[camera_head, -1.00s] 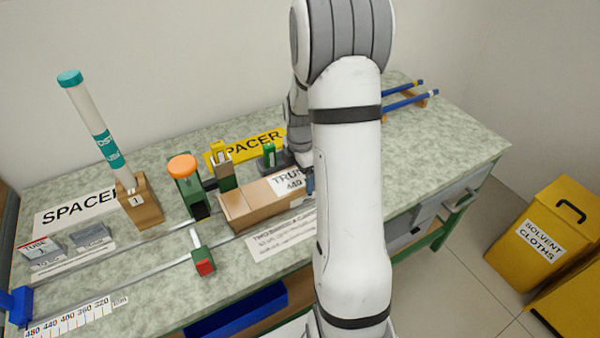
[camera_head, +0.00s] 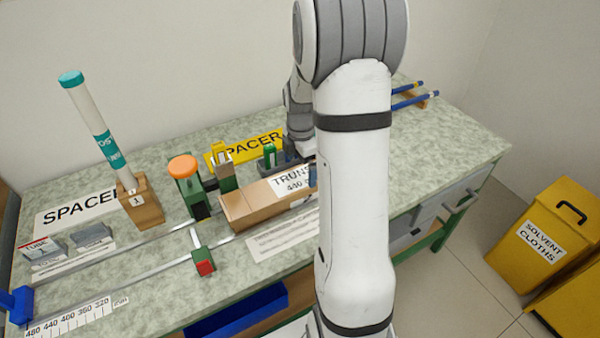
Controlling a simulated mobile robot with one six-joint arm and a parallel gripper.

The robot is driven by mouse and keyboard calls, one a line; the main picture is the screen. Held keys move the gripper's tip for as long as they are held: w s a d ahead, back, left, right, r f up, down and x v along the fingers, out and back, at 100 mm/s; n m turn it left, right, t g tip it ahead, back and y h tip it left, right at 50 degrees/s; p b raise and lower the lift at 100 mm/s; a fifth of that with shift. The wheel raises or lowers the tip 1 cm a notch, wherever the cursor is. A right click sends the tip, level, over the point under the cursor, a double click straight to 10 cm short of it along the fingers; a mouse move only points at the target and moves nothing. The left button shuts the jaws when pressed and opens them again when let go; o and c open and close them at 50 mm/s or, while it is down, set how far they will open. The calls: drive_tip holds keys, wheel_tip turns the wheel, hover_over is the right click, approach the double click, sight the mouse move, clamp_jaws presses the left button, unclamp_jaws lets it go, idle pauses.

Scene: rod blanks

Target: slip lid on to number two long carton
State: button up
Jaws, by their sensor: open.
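A long brown carton (camera_head: 245,207) lies on the bench at the middle, partly hidden at its right end by my arm. Its top carries a white label (camera_head: 290,180) with partly covered text, something like "TRUN" and "440". I cannot tell whether that top is a separate lid, and no number two shows clearly. My gripper (camera_head: 301,162) is at the carton's far right side, mostly hidden behind my arm. It is open, and I cannot see whether it touches the carton.
A capped tube (camera_head: 95,130) leans upright in a wooden block (camera_head: 139,204) marked 1. An orange-topped green fixture (camera_head: 187,185) stands left of the carton beside metal rails. Blue rods (camera_head: 410,100) lie at the back right. A yellow bin (camera_head: 545,240) stands on the floor at right.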

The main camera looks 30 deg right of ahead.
sight(301, 177)
wheel_tip(301, 177, up, 8)
drive_tip(key=s+a+r+m+t, duration=0.1)
drive_tip(key=s+a+r+m, duration=0.1)
drive_tip(key=s+a+m, duration=0.5)
drive_tip(key=s+a+r+m+t, duration=0.1)
drive_tip(key=s+a+r+m, duration=0.2)
drive_tip(key=s+a+m, duration=0.4)
drive_tip(key=s+m, duration=0.4)
drive_tip(key=s, duration=0.1)
drive_tip(key=shift+s+a+r+t, duration=0.15)
drive_tip(key=shift+a+r+t, duration=0.05)
drive_tip(key=shift+r+t, duration=0.1)
